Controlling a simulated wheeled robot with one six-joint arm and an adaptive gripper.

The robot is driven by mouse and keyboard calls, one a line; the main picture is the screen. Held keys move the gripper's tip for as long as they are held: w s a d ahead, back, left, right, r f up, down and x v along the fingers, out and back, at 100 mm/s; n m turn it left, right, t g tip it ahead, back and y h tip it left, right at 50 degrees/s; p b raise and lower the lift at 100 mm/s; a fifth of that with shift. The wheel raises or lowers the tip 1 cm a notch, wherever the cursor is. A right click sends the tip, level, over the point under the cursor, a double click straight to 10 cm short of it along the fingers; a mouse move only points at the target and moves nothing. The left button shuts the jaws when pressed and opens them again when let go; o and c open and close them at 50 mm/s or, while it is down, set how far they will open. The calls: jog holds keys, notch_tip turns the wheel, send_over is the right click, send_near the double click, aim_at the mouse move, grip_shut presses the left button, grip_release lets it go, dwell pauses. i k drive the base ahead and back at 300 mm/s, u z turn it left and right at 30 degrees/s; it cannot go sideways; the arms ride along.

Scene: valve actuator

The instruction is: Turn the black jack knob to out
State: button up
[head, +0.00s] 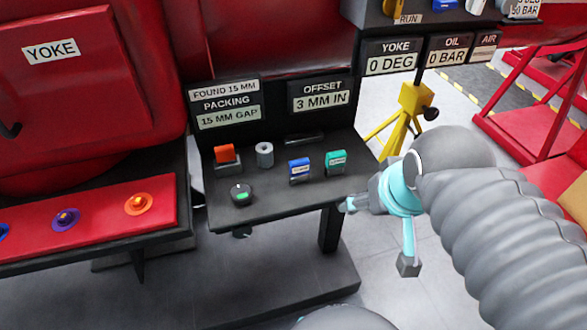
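A small black knob (431,113) sits on the right side of a yellow tripod jack (412,98), behind the dark bench. Another round black part with a green mark (241,194) lies on the bench's front left. I cannot tell from any lettering which one is the jack knob. The offset sign (321,96) reads "3 MM IN". My gripper (378,236) is just right of the bench's front corner, apart from both black parts. Its two grey and cyan fingers look spread, one to the left and one downward, with nothing between them.
The dark bench (275,203) carries an orange block (224,153), a grey cylinder (264,153), a blue block (299,169) and a green block (336,162). A red panel (100,221) with round buttons is at left. Dark sign boxes hang above. Floor shows around the tripod.

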aim_at(243, 232)
jog(key=z, duration=0.3)
jog(key=k, duration=1.4)
jog(key=u, duration=0.75)
